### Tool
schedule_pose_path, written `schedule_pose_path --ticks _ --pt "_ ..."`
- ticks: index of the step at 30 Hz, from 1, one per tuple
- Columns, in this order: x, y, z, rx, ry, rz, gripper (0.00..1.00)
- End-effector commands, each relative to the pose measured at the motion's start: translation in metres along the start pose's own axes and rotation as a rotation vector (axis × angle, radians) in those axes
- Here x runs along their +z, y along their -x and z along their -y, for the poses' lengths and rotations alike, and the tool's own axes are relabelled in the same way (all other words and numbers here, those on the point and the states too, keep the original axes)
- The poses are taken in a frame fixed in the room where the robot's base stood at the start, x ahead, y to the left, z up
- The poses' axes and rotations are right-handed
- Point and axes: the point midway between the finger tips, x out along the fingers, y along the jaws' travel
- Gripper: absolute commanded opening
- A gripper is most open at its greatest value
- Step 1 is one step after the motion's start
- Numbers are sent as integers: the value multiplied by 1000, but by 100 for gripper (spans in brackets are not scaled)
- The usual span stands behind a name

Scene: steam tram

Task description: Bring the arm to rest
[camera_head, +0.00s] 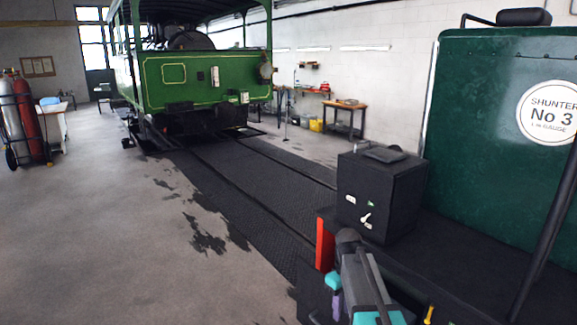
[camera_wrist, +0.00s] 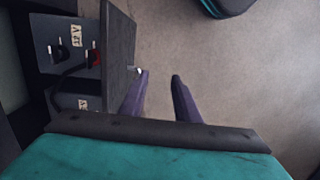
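My gripper (camera_wrist: 160,76) shows in the wrist view as two purple fingers with a clear gap between them. It is open, and only bare floor shows between and beyond the fingertips. In the head view my arm is at the lower right, folded beside the near green shunter, with a purple finger (camera_head: 337,304) low in the picture. Most of the gripper is hidden or cut off there. No object is held.
In the wrist view a dark panel (camera_wrist: 118,45) and a grey box (camera_wrist: 62,40) with switches stand close left of the fingers. The green shunter (camera_head: 490,130), its black box (camera_head: 375,195) and red edge (camera_head: 325,245) are at right. Open floor (camera_head: 110,240) lies left.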

Motion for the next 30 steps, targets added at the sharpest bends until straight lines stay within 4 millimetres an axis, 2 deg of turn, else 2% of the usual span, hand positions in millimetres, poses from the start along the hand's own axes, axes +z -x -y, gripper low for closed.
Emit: schedule_pose_path --ticks 1,5,14,21,30 --pt "3 -15 2 -9 0 13 29" --pt "13 -50 10 -35 0 48 29" --pt "48 -147 37 -105 0 143 29" --pt "82 -218 62 -151 -19 210 29" --pt "130 -298 96 -195 -65 286 29"
